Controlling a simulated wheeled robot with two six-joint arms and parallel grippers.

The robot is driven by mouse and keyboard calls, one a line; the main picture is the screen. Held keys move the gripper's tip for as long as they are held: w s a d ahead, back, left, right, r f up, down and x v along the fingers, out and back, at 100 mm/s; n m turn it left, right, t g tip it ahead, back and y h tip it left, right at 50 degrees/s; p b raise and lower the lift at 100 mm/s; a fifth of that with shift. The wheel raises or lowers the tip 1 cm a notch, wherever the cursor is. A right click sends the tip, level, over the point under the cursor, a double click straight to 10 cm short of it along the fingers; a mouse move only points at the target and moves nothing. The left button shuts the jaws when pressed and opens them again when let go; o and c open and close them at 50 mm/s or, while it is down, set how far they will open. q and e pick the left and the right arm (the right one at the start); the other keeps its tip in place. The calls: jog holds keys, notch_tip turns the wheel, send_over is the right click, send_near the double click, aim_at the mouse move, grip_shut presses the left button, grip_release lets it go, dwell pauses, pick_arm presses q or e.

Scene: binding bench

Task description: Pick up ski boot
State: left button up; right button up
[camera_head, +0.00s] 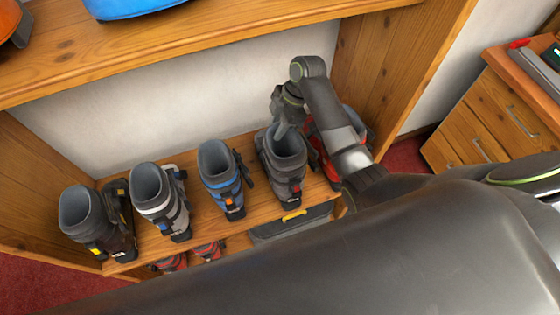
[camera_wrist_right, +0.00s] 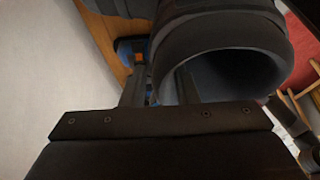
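A dark grey ski boot (camera_head: 285,168) with a small red buckle stands upright on the wooden shelf. My right gripper (camera_head: 282,128) reaches down to its open top from behind. In the right wrist view, one finger of the gripper (camera_wrist_right: 160,88) is inside the cuff of the dark grey boot (camera_wrist_right: 222,40) and the other is outside. The fingers are apart with the cuff wall between them, and a gap shows beside the outer finger. My left gripper is not in view.
To the left on the same shelf stand a blue boot (camera_head: 217,170), a grey-white boot (camera_head: 160,200) and a dark boot with yellow (camera_head: 85,215). A red boot (camera_head: 317,143) is partly hidden behind my arm. An upper shelf (camera_head: 200,50) overhangs; drawers (camera_head: 490,125) stand right.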

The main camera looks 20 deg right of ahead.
grip_shut()
dwell(1.0)
jog(key=shift+w+r, duration=0.15)
jog(key=shift+r, duration=0.05)
